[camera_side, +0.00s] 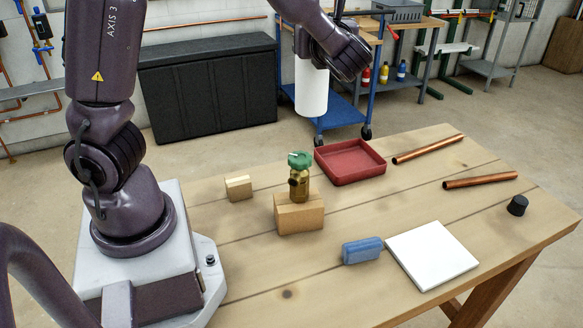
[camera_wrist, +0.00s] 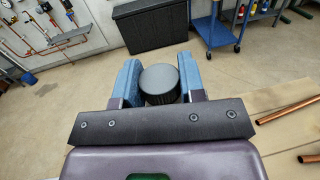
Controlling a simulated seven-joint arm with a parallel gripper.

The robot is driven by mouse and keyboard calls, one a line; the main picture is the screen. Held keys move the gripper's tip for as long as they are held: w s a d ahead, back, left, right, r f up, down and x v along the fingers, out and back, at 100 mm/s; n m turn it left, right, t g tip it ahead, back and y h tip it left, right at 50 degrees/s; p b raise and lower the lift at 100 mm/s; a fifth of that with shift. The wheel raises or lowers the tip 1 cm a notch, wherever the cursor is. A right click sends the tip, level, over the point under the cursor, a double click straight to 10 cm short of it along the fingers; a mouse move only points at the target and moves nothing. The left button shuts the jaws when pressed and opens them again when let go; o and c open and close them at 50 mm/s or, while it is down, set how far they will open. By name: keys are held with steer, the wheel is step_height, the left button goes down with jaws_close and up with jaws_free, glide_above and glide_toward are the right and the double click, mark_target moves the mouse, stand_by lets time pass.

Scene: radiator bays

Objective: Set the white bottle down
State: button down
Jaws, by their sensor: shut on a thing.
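The white bottle (camera_side: 311,92) hangs upright in the air, past the far edge of the table in the side view. My gripper (camera_wrist: 160,76) is shut on it near its top, with a blue-padded finger on each side of its dark ribbed cap (camera_wrist: 159,84) in the wrist view. The bottle's body is hidden below the cap there. In the side view my wrist covers most of the fingers and the bottle's top. The wooden table (camera_side: 345,222) is below and nearer the camera.
A red tray (camera_side: 350,175), a brass valve with green handle (camera_side: 299,175) on a wooden block (camera_side: 299,214), and a small block (camera_side: 238,188) stand on the table. Copper pipes (camera_side: 428,149), a white plate (camera_side: 432,255), a blue sponge-like block (camera_side: 362,251) and a black cap (camera_side: 517,205) lie rightward.

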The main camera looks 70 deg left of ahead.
steer(key=shift+s+n+g, duration=2.7)
steer(key=shift+s+g, duration=1.5)
steer(key=shift+s, duration=2.2)
step_height(320, 180, down, 11)
steer(key=a, duration=0.1)
steer(key=w+a+f, duration=0.7)
steer(key=w+f, duration=0.4)
steer(key=f, duration=0.2)
steer(key=shift+w+a+h, duration=0.15)
steer(key=shift+w+h, duration=0.15)
steer(key=shift+w, duration=0.1)
steer(key=shift+f, duration=0.15)
steer(key=c, duration=0.7)
jaws_free()
steer(key=shift+f, duration=0.1)
